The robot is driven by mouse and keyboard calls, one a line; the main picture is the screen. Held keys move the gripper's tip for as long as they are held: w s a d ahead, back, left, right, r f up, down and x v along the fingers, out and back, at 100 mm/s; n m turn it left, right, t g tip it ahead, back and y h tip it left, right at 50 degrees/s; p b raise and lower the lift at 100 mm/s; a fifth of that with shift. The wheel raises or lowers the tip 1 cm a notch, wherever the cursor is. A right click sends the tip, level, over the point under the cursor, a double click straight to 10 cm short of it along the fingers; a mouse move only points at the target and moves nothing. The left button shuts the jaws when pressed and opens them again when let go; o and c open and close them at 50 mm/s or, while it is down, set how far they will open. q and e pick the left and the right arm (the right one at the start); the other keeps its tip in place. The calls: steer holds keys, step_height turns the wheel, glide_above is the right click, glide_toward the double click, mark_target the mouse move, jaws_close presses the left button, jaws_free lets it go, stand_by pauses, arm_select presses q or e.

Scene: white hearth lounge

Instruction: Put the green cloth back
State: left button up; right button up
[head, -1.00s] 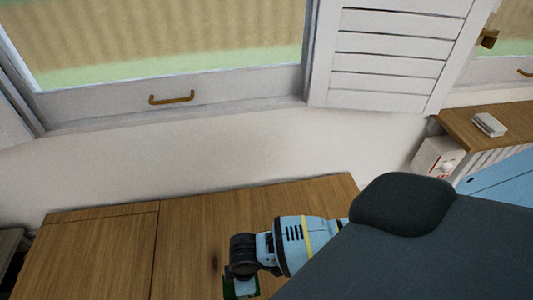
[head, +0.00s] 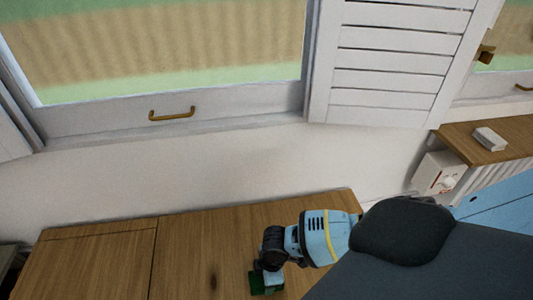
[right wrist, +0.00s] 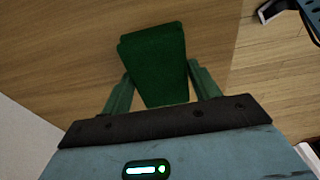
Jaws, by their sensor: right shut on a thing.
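The green cloth (right wrist: 155,60) is a dark green folded piece between the fingers of my right gripper (right wrist: 160,95) in the right wrist view. In the head view the green cloth (head: 266,283) shows at the end of my right gripper (head: 268,272), over the wooden top (head: 185,250). My right gripper is shut on the cloth. I cannot tell whether the cloth touches the wood. My left gripper is not in view.
A white wall and a window with a brass handle (head: 172,114) stand behind the wooden top. A white shutter (head: 390,60) is at the right. A wooden shelf (head: 510,140) carries a small white block (head: 490,138). The left part of the top is clear.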

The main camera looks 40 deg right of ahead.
steer(key=shift+f, duration=0.65)
steer(key=o, duration=1.1)
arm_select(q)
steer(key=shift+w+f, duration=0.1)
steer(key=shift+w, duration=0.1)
arm_select(e)
steer(key=shift+r, duration=0.15)
arm_select(q)
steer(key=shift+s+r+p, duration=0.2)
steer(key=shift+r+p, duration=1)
steer(key=shift+p, duration=0.15)
arm_select(e)
steer(key=shift+s+d+r, duration=0.1)
steer(key=shift+d+r, duration=0.1)
steer(key=shift+r, duration=1.8)
steer(key=shift+s+d+r, duration=0.15)
steer(key=shift+d+r, duration=0.1)
steer(key=shift+r, duration=1.75)
steer(key=shift+s+d+r, duration=0.1)
steer(key=shift+d+r, duration=0.1)
steer(key=shift+r, duration=1.8)
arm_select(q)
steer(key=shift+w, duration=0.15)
